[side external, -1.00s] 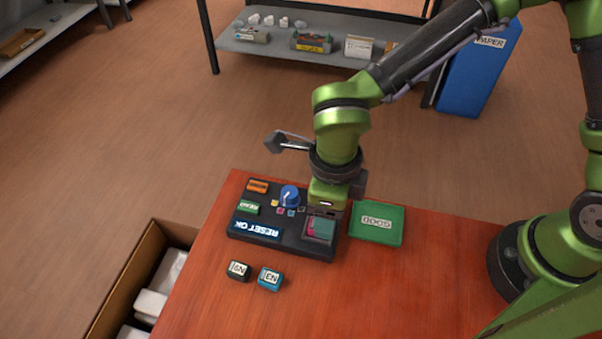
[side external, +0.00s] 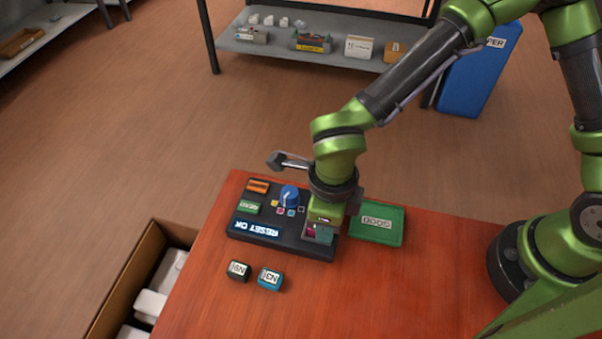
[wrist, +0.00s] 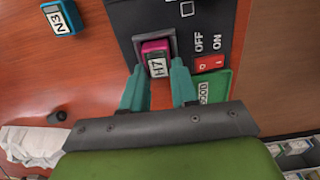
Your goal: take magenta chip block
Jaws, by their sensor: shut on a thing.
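The magenta chip block (wrist: 155,46) has a white label that looks like "M7" and sits in the square grey-rimmed slot of the black console (side external: 290,243). In the wrist view my gripper (wrist: 168,72) has its two teal fingers on either side of the block's near end, shut on it. In the side view my gripper (side external: 318,234) is low over the slot, and only a little magenta shows beside the teal finger. The block's lower part is hidden in the slot.
A green GOOD tray (side external: 376,225) lies right of the console. A dark block (side external: 238,271) and a blue N3 block (side external: 270,279) stand on the red table in front. The console carries a blue knob (side external: 290,195) and a red switch (wrist: 205,64). Bare table lies at the front right.

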